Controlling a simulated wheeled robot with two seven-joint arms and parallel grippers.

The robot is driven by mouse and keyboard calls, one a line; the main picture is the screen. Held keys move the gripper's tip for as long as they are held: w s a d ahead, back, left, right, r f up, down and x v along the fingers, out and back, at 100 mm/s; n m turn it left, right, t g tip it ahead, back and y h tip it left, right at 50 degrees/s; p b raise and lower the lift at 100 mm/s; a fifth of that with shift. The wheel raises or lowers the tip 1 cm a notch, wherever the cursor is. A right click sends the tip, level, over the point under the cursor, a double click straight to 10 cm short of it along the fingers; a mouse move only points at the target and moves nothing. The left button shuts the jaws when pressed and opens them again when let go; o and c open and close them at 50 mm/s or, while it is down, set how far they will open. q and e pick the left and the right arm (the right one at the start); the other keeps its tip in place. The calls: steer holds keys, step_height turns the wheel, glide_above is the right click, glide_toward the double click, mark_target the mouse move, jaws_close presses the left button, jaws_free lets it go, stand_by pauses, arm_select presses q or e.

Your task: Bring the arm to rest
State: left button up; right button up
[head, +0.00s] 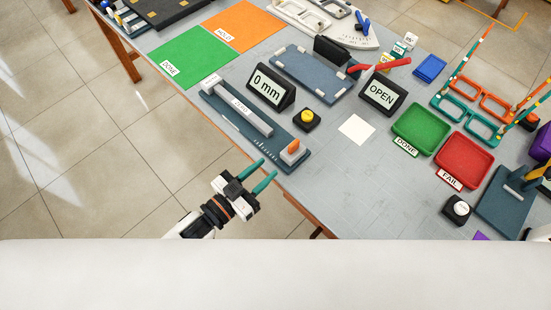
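My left gripper (269,167) is near the table's front-left edge, left of and below the blue measuring fixture (226,119). Its two teal fingers are spread apart with nothing between them. It is apart from every object on the table. My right gripper cannot be made out.
The grey table (330,190) holds a green tray (421,128), a red tray (464,160), an "OPEN" display (382,95), a "0 mm" display (270,88) and a yellow button (307,117). Green (190,58) and orange (243,29) mats lie at the back left. Bare table lies right of my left gripper.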

arm_select(q)
steer(key=shift+s+a, duration=0.35)
steer(key=shift+a, duration=0.05)
steer(key=s+a+f+n+g+y, duration=0.15)
steer(key=a+f+y, duration=0.4)
steer(key=f, duration=0.75)
steer(key=s+a+f+n+g+y, duration=0.1)
steer(key=a+f+n+g+y, duration=0.2)
steer(key=a+f, duration=0.7)
steer(key=s+a+f+n+g+y, duration=0.1)
steer(key=s+a+f+g+y, duration=0.1)
steer(key=s+f, duration=0.8)
steer(key=s+a+f+n+g+y, duration=0.1)
steer(key=s+f+g, duration=0.4)
steer(key=s+f, duration=0.5)
steer(key=s+y, duration=0.1)
steer(key=s, duration=0.5)
steer(key=shift+s+a, duration=0.15)
steer(key=shift+a, duration=0.2)
